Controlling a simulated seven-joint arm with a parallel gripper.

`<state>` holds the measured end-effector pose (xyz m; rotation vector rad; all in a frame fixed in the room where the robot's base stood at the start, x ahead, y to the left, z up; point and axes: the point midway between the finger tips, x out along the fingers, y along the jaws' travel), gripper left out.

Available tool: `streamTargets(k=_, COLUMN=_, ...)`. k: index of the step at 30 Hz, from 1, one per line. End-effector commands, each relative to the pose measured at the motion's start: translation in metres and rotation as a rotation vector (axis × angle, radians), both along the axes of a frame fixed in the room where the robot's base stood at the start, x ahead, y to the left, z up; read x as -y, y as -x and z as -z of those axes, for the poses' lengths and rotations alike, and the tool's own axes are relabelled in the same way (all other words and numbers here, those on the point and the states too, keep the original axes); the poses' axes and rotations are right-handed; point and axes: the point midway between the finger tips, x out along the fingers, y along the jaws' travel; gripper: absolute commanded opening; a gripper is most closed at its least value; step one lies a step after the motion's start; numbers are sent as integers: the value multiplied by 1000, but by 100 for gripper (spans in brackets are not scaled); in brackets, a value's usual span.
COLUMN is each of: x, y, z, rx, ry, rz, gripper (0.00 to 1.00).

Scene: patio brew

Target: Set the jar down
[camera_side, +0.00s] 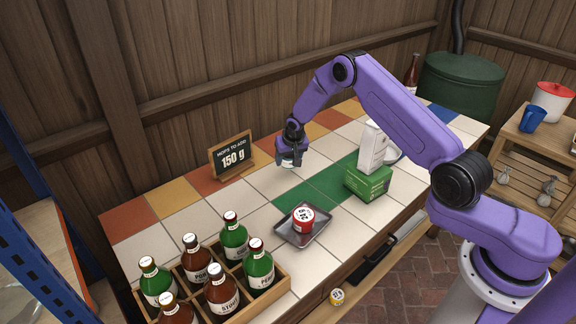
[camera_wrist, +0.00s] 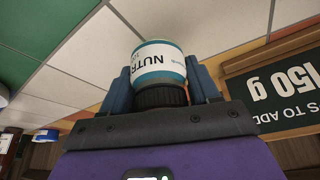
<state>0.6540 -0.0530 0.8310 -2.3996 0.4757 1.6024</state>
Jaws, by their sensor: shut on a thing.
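A small jar with a white and blue label reading "NUTR" and a dark lid (camera_wrist: 158,68) is between the fingers of my gripper (camera_wrist: 163,92) in the wrist view. The jar also shows in the side view (camera_side: 290,163), partly hidden by the fingers. My gripper (camera_side: 291,158) is shut on it, pointing down at the tiled counter, behind the green tiles. I cannot tell whether the jar touches the tiles.
A "150 g" sign (camera_side: 232,157) stands to the left of my gripper. A metal tray (camera_side: 318,236) holds a red tin (camera_side: 303,217). A bottle crate (camera_side: 272,297) stands at front left. White tiles around my gripper are clear.

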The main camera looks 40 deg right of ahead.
Motion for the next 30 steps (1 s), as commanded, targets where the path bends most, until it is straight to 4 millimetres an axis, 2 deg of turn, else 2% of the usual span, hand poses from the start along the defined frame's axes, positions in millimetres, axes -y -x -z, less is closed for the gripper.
streamTargets(k=6, x=0, y=-2, z=27, rx=-2, ry=0, rz=0, gripper=26)
streamTargets(k=9, x=0, y=-3, z=33, rx=0, ry=0, rz=-1, gripper=26)
streamTargets(k=21, x=0, y=-2, z=37, rx=0, ry=0, rz=-1, gripper=26)
streamTargets(k=22, x=0, y=-2, z=37, rx=0, ry=0, rz=-1, gripper=67)
streamTargets(k=24, x=0, y=-2, z=36, rx=0, ry=0, rz=-1, gripper=86)
streamTargets(k=30, x=0, y=-2, z=36, rx=-1, ry=0, rz=-1, gripper=86)
